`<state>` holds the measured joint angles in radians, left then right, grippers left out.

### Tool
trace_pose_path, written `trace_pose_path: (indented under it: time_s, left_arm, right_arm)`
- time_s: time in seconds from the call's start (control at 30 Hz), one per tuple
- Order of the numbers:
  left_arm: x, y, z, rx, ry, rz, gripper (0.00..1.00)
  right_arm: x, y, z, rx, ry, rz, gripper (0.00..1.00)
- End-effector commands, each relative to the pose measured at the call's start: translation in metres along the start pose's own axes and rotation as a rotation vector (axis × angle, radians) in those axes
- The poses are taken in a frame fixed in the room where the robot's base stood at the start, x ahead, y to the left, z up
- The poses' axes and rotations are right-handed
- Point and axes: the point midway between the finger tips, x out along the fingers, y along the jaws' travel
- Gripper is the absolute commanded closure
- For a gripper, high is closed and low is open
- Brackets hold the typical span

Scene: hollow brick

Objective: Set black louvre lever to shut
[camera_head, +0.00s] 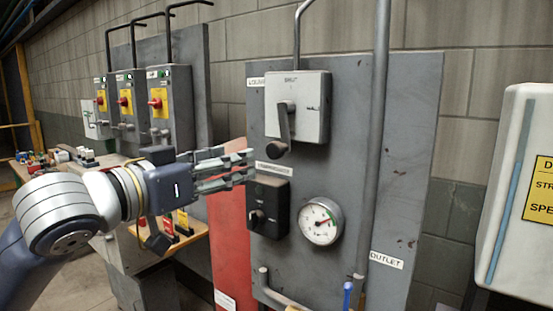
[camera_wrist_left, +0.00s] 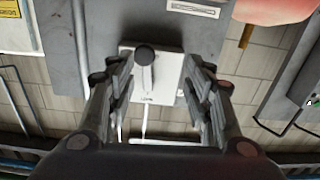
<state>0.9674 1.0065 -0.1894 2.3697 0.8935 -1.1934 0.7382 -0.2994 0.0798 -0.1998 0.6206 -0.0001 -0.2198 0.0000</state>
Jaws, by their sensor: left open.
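The black louvre lever (camera_head: 283,125) is on a light grey switch box (camera_head: 311,92) on the grey panel. It hangs down, its round knob at the low end. The word SHUT is at the top of the box, and a partly hidden label beginning LOUV is at its upper left. My left gripper (camera_head: 249,166) is open and empty, to the left of and a little below the knob in the head view. In the left wrist view the lever (camera_wrist_left: 145,69) shows between the spread fingers, apart from them. My right gripper is not in view.
Below are a black switch box (camera_head: 268,206) with its own knob and a round gauge (camera_head: 321,221). A vertical pipe (camera_head: 379,110) runs right of the louvre box. Three switch boxes with red knobs (camera_head: 158,102) hang at left. A white cabinet (camera_head: 515,200) is at right.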

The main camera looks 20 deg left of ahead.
Motion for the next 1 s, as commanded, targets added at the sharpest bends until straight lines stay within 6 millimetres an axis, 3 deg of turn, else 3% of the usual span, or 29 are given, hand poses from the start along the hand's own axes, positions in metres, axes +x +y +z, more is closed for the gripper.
trace_pose_path:
  time_s: [0.1, 0.23, 0.7, 1.0]
  left_arm:
    - [-0.023, 0.019, -0.003, 0.048, 0.010, 0.010, 0.53]
    - [-0.024, 0.025, -0.004, 0.058, 0.009, 0.015, 0.53]
    - [0.056, 0.027, -0.006, 0.057, 0.009, 0.016, 0.53]
    - [0.079, 0.026, -0.005, 0.059, 0.011, 0.015, 0.53]
  right_arm:
    - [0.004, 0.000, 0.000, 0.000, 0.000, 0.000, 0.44]
    - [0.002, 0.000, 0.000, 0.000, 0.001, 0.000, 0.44]
    - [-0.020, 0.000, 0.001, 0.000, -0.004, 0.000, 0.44]
    - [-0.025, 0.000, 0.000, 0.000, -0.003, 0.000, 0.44]
